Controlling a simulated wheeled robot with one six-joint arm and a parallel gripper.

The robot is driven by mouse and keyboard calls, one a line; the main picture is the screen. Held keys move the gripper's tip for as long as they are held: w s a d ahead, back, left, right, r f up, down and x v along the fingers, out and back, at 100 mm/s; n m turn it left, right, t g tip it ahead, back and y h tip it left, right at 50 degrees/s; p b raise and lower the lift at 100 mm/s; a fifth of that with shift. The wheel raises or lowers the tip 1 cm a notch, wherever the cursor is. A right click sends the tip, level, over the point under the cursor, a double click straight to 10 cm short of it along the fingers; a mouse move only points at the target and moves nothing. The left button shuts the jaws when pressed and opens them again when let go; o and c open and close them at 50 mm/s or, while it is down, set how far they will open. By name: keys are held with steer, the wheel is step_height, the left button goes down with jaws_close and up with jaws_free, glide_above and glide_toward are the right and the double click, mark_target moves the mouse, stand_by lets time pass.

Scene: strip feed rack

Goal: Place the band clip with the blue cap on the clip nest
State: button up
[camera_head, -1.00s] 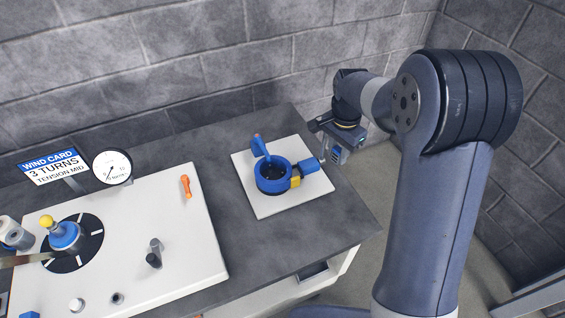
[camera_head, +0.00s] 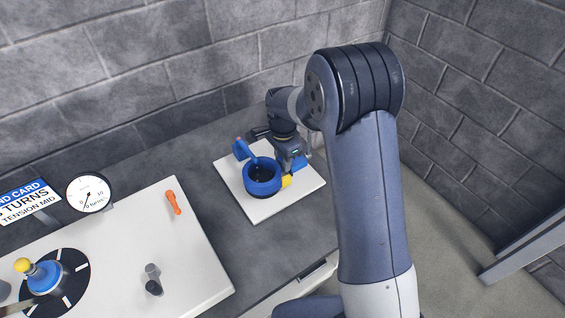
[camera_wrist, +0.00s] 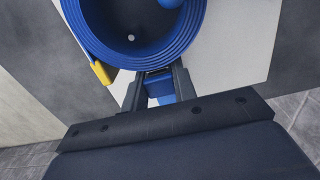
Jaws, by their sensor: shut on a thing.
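My gripper (camera_wrist: 158,90) is low at the right side of a blue ring-shaped holder (camera_head: 262,187). It is shut on a blue block (camera_wrist: 157,84) beside the ring's outer wall. In the head view the blue block (camera_head: 299,163) shows partly behind my gripper (camera_head: 294,158). I cannot tell whether this block is the blue cap of the band clip, or whether it is joined to the ring. A yellow block (camera_head: 286,181) sits on the ring's side and shows left of my fingers in the wrist view (camera_wrist: 103,73). I cannot identify the clip nest for certain.
The ring stands on a white plate (camera_head: 262,215) on the grey bench. An orange piece (camera_head: 173,202) and a grey post (camera_head: 153,279) are on a larger white board (camera_head: 205,255) at left. A dial (camera_head: 88,194) stands behind it. A block wall closes the back.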

steer(key=shift+f, duration=0.9)
steer(key=shift+f, duration=0.1)
steer(key=o, duration=1)
steer(key=shift+f, duration=0.1)
steer(key=shift+o, duration=0.2)
step_height(320, 180, up, 12)
steer(key=shift+r+b, duration=0.2)
steer(key=shift+b, duration=0.2)
